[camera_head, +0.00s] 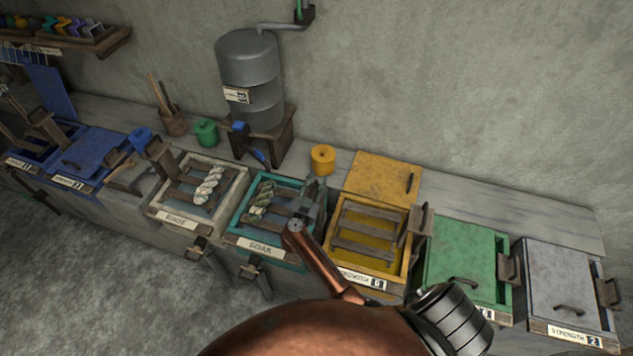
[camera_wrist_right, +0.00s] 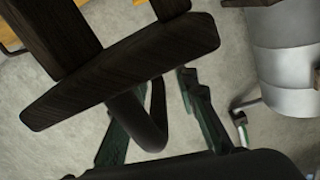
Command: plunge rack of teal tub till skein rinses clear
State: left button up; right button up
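The teal tub (camera_head: 233,238), labelled SOAK, stands mid-row on the bench. A green and pale skein (camera_head: 262,199) lies over its slatted wooden rack (camera_head: 269,215). My right gripper (camera_head: 309,200) is at the tub's right side, where the rack's handle would be; the gripper and arm hide that part. In the right wrist view a dark wooden handle bar (camera_wrist_right: 120,70) crosses close in front of my gripper (camera_wrist_right: 155,115). My left gripper is not in view.
A pale tub (camera_head: 152,209) with a cream skein (camera_head: 209,186) stands left. A yellow tub (camera_head: 333,249) with an open lid stands right, then lidded green (camera_head: 462,254) and grey (camera_head: 560,275) tubs. A metal tank (camera_head: 250,65) stands behind.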

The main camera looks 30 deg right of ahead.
jog(key=shift+w+r, duration=0.1)
grip_shut()
dwell(0.7)
